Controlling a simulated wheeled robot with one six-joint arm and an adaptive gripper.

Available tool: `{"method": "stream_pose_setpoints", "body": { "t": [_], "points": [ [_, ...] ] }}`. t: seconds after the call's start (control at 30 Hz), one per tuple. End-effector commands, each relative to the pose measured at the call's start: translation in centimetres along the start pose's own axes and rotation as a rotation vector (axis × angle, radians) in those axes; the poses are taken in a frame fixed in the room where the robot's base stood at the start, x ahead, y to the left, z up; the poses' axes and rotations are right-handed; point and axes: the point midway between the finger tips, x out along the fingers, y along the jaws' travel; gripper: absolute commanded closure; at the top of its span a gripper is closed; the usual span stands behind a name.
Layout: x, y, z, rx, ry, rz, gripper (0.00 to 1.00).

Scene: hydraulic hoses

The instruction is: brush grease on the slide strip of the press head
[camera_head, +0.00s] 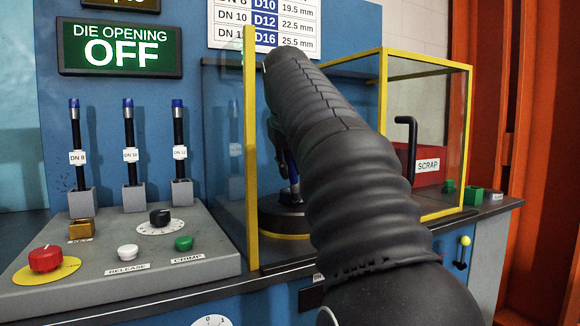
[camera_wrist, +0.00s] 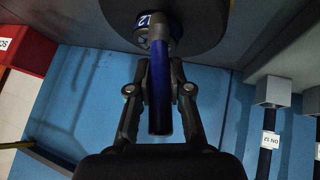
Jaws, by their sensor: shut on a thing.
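My gripper (camera_wrist: 160,92) is shut on a blue-handled tool, which I take for the grease brush (camera_wrist: 160,100). Its grey front end reaches up in the wrist view to a small ringed part with a white "12" label (camera_wrist: 146,20). I cannot tell whether they touch, and the bristles are not clear. This part lies in front of the dark round press head (camera_wrist: 205,18). In the head view my gripper (camera_head: 289,180) is inside the guard, partly behind my arm. A dark round part of the press (camera_head: 283,217) shows below it. I cannot make out the slide strip.
A yellow-edged clear guard (camera_head: 250,150) stands around the press. Hoses in grey holders (camera_head: 132,198) and a control panel (camera_head: 150,270) stand at left. The red SCRAP box (camera_head: 425,167) and green blocks (camera_head: 473,195) are at right.

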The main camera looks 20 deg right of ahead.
Motion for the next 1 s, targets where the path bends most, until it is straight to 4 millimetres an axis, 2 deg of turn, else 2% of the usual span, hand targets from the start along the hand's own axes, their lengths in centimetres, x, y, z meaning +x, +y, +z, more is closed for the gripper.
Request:
{"method": "stream_pose_setpoints", "body": {
  "t": [1.0],
  "points": [
    [1.3, -0.5, 0.9, 0.000, 0.001, 0.000, 1.00]
  ]
}}
